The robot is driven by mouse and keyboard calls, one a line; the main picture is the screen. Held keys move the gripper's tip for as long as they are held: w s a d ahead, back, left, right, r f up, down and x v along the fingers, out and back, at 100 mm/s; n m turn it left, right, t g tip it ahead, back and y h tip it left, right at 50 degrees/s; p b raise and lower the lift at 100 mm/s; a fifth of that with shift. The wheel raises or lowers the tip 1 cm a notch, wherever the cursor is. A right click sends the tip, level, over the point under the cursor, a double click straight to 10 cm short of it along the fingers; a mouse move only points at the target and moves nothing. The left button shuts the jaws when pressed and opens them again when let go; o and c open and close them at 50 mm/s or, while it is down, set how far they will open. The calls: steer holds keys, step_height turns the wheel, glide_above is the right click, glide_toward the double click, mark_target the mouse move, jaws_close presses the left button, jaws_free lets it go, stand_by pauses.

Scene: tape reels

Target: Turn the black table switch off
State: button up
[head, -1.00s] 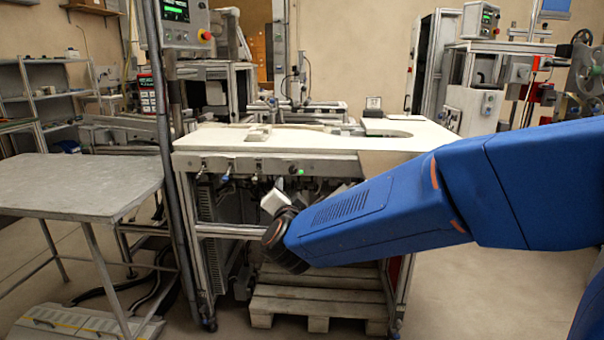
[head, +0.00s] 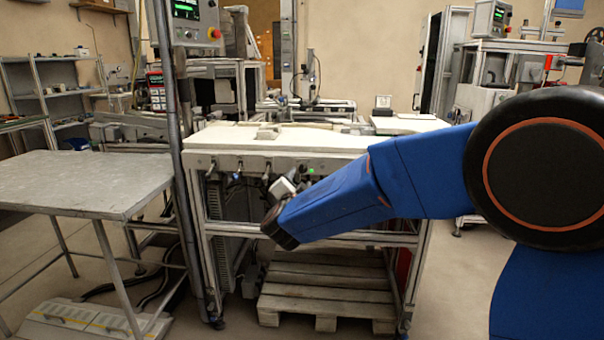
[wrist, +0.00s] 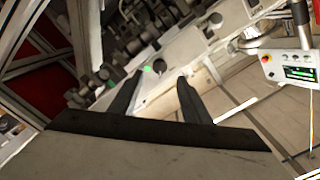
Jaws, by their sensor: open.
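The table (head: 300,140) has a pale top and a grey front rail (head: 345,168). Several small switches and knobs (head: 240,166) line this rail, with a small green light (head: 311,171) toward the middle. The light also glows in the wrist view (wrist: 147,69). Which fitting is the black switch is too small to tell. My gripper (wrist: 160,79) is open, its two dark fingers pointing toward the rail near the light, with nothing seen between them. In the head view the light-coloured gripper body (head: 283,187) sits just below the rail, its fingers not clear.
A grey side table (head: 80,180) stands at the left, beside a dark upright post (head: 176,130). A control box with a red button (head: 190,20) is above. A wooden pallet (head: 325,290) lies under the table. Open floor shows at the right.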

mark_target(302, 170)
steer(key=w, duration=0.7)
steer(key=shift+w+d, duration=0.15)
steer(key=shift+w, duration=0.05)
steer(key=c, duration=1)
